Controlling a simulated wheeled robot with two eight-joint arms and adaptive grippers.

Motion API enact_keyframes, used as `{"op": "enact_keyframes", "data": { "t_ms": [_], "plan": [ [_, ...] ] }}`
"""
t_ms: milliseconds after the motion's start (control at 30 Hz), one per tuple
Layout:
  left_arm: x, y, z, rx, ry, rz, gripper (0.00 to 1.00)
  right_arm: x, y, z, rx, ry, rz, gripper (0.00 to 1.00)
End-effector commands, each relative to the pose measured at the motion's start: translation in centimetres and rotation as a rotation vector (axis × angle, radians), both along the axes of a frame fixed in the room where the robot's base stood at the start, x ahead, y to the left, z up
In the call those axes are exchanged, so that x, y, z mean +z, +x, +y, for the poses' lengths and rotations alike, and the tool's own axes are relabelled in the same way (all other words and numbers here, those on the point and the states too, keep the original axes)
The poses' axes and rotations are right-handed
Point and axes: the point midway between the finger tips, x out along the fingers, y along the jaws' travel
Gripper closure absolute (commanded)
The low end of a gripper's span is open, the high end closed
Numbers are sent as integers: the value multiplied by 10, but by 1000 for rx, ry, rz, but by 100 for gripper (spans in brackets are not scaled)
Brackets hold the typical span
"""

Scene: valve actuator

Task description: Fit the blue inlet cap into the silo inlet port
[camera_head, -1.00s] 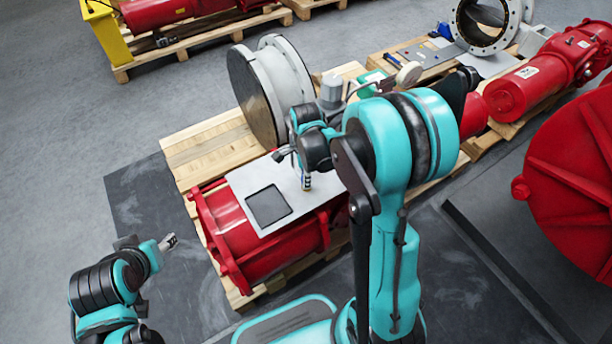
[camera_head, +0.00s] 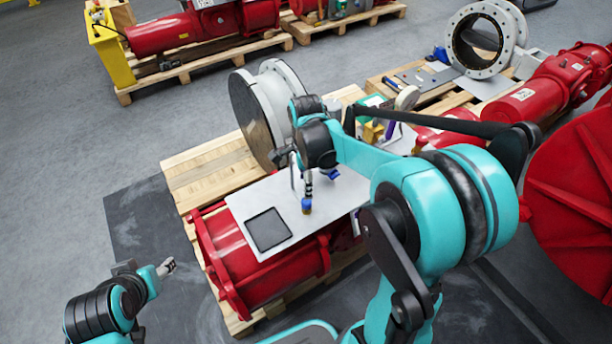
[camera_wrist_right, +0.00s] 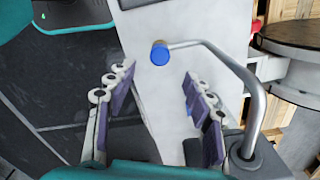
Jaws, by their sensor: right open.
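A blue round end with a brass-coloured collar (camera_wrist_right: 160,53) sits on a bent metal tube in the right wrist view. It also shows over the pale plate (camera_head: 340,192) in the head view. I cannot tell whether it is the inlet cap. My right gripper (camera_wrist_right: 157,78) is open and empty above the plate, its purple-padded fingers spread. The blue end lies just beyond the fingertips, in line with the gap. My left gripper (camera_head: 168,267) is held low at the left, away from the plate; its jaw opening is unclear. I cannot pick out the silo inlet port.
The plate has a dark square panel (camera_head: 268,229) and lies over a red cylinder (camera_head: 250,270) on a pallet. A large grey flange (camera_head: 250,118) stands behind. A ribbed red body (camera_head: 575,200) is at the right. Dark floor lies at the left.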

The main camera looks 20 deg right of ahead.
Motion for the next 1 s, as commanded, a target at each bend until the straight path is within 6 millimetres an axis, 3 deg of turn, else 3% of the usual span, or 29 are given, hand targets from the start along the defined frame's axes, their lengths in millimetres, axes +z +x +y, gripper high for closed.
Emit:
{"op": "enact_keyframes", "data": {
  "t_ms": [233, 800, 900, 1000],
  "plan": [
    [0, 0, 0, 0, 0, 0, 49, 26, 0, 0, 0, 0, 0, 48],
    [0, 0, 0, 0, 0, 0, 49, 28, 0, 0, 4, 0, -1, 48],
    [0, 0, 0, 0, 0, 0, 49, 32, -5, 3, 61, -3, -20, 48],
    [0, 0, 0, 0, 0, 0, 49, 42, -18, 8, 223, -16, -74, 48]
  ]
}}
